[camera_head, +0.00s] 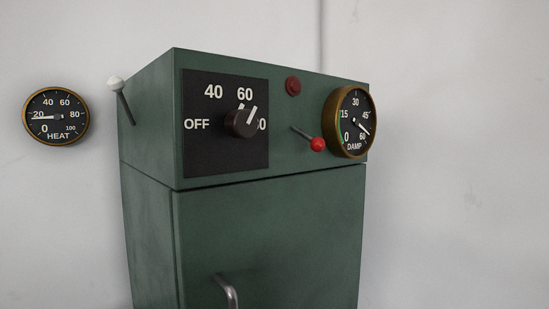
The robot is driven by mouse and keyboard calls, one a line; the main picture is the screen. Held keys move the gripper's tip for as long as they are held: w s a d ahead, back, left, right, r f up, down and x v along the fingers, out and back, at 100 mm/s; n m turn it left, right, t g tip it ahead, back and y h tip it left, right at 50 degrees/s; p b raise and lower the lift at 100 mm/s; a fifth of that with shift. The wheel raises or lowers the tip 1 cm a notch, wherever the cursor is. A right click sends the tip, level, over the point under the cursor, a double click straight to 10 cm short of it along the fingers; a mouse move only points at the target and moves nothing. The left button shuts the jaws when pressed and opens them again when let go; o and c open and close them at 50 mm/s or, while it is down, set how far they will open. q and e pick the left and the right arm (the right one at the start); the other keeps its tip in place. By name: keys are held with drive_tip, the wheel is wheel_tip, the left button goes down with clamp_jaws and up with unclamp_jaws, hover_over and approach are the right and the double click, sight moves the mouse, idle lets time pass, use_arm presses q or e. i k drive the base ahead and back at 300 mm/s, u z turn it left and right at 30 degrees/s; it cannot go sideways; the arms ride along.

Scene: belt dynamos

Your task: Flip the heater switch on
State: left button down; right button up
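A green heater cabinet (150,220) stands against the wall in the head view. A black dial plate (225,158) on its front reads OFF, 40, 60 and a partly hidden 80. The black knob (240,123) on it has a white mark pointing up and right, near 60. A lever with a red ball (317,144) sticks out right of the plate, tilted down to the right. A lever with a white ball (115,83) is on the cabinet's left side, tilted up. No label shows which one is the heater switch. Neither of my grippers is in view.
A round HEAT gauge (56,117) hangs on the wall at left, needle near 20. A DAMP gauge (350,122) is at the cabinet's right, needle near 60. A dark red button or lamp (293,86) sits above the red-ball lever. A metal handle (228,291) is on the door below.

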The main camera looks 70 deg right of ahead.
sight(317, 144)
drive_tip(key=z, duration=0.95)
drive_tip(key=k, duration=1.2)
drive_tip(key=z, duration=0.6)
drive_tip(key=i, duration=1)
drive_tip(key=z, duration=0.35)
drive_tip(key=k, duration=0.5)
drive_tip(key=u, duration=0.5)
drive_tip(key=i, duration=0.75)
drive_tip(key=z, duration=1.7)
